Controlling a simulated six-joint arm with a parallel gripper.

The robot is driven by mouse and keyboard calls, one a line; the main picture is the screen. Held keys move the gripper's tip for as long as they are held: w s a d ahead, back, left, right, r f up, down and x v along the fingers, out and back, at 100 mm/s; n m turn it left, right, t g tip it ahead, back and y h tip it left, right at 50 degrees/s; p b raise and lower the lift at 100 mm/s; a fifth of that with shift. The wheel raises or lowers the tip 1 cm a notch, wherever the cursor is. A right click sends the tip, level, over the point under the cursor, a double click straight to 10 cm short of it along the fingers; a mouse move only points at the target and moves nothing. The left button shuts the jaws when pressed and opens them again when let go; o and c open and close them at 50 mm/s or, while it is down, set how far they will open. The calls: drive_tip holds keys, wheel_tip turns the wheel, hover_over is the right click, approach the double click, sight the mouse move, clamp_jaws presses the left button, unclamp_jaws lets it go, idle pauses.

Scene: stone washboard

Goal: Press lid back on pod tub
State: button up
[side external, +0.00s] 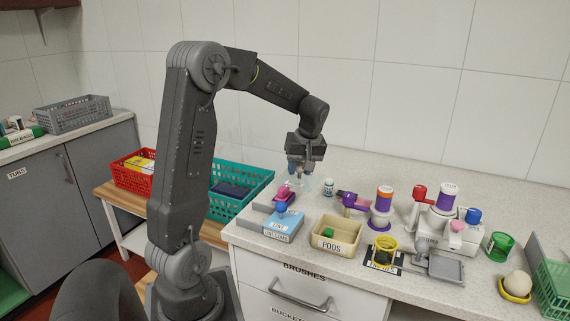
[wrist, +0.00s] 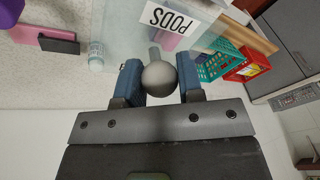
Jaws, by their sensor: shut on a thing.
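My gripper (side external: 299,168) is above the back of the counter in the side view, pointing down. In the wrist view its two blue-padded fingers (wrist: 160,84) are closed on a round grey knob (wrist: 160,77) with a short stem. In the side view a pale clear shape (side external: 296,183) is just under the gripper.
A blue and white box (side external: 283,228) and a tan PODS bin (side external: 345,240) stand in front. A small white bottle (side external: 328,187) is to the right, with a purple device (side external: 352,200) beyond. A teal basket (side external: 235,195) is left, below the counter.

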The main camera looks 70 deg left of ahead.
drive_tip(key=w+d, duration=0.2)
drive_tip(key=d, duration=0.5)
drive_tip(key=w+d, duration=0.3)
drive_tip(key=d, duration=0.5)
drive_tip(key=shift+d+x, duration=0.2)
drive_tip(key=shift+x, duration=0.8)
drive_tip(key=shift+d+x, duration=0.2)
drive_tip(key=shift+x, duration=0.75)
drive_tip(key=shift+d+x, duration=0.2)
drive_tip(key=shift+x, duration=0.8)
drive_tip(key=shift+w+f, duration=0.15)
drive_tip(key=shift+f, duration=0.15)
drive_tip(key=o, duration=1.5)
drive_tip(key=shift+r, duration=0.1)
wheel_tip(320, 180, up, 7)
